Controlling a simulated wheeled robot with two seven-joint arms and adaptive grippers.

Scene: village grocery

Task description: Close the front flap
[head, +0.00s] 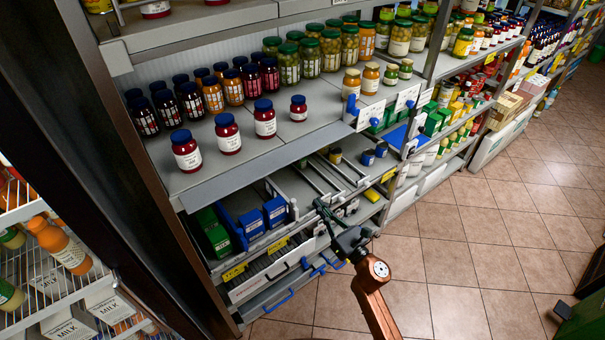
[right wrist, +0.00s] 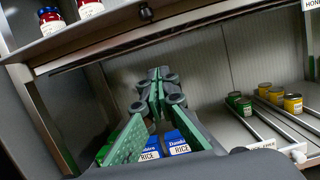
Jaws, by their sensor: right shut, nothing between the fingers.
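A long grey panel (head: 265,160) runs along the front edge of the jar shelf in the head view, and looks like the front flap. It sticks out over the lower compartment. In the right wrist view a grey panel (right wrist: 130,32) with a dark bar under it spans the top. My right gripper (head: 321,207) is in front of the lower compartment, below and to the right of the panel. Its fingers (right wrist: 157,82) are shut and empty, pointing into the compartment. I cannot tell any contact with the panel. My left gripper is out of view.
Blue rice boxes (head: 276,211) and green boxes (head: 212,233) stand in the lower compartment, with metal divider rails (head: 325,175) beside them. Red jars with blue lids (head: 228,134) stand near the front edge above.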

